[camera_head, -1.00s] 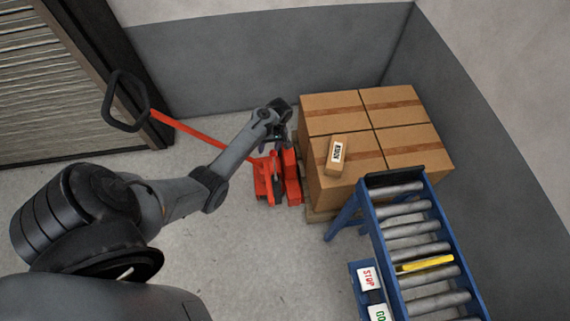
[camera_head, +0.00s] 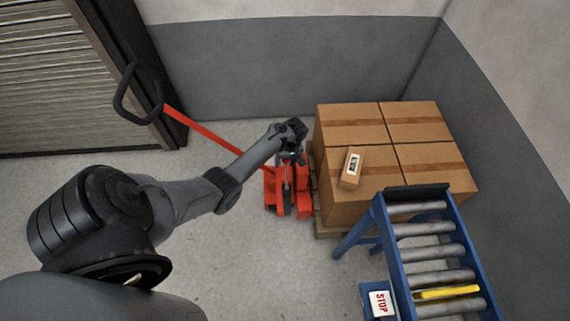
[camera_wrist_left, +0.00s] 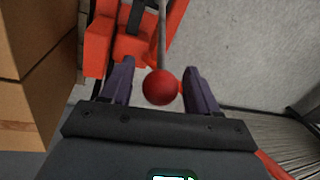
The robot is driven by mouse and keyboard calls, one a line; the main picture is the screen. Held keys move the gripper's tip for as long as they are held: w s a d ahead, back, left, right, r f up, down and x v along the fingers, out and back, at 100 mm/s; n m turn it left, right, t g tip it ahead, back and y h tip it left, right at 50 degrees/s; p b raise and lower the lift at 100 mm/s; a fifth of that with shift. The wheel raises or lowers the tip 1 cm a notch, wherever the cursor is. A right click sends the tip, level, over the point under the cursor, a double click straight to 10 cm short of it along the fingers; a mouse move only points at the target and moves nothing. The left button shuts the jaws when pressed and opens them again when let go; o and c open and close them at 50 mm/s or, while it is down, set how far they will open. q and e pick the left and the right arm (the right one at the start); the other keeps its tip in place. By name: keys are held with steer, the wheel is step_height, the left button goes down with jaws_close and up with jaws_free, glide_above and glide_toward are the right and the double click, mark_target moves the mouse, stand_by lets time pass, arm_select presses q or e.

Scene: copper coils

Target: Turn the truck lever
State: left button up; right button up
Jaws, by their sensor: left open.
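The red pallet truck (camera_head: 273,195) stands at the left side of the pallet, its long red handle (camera_head: 205,135) slanting up left to a black loop grip (camera_head: 126,93). In the left wrist view the truck lever (camera_wrist_left: 161,45) is a thin grey rod with a red ball knob (camera_wrist_left: 160,87). My left gripper (camera_head: 288,158) is over the truck body. In the left wrist view its two fingers (camera_wrist_left: 158,80) are open, one on each side of the knob, with a gap on both sides. My right gripper is not in view.
Large taped cartons (camera_head: 385,150) sit on a wooden pallet (camera_head: 330,228) right of the truck, with a small labelled box (camera_head: 350,168) on top. A blue roller conveyor (camera_head: 385,235) stands front right. A shutter door (camera_head: 45,80) is at the left. The floor (camera_head: 240,260) in front is clear.

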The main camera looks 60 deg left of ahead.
arm_select(q)
steer(key=shift+s+f, duration=0.1)
steer(key=shift+f, duration=0.3)
jaws_close()
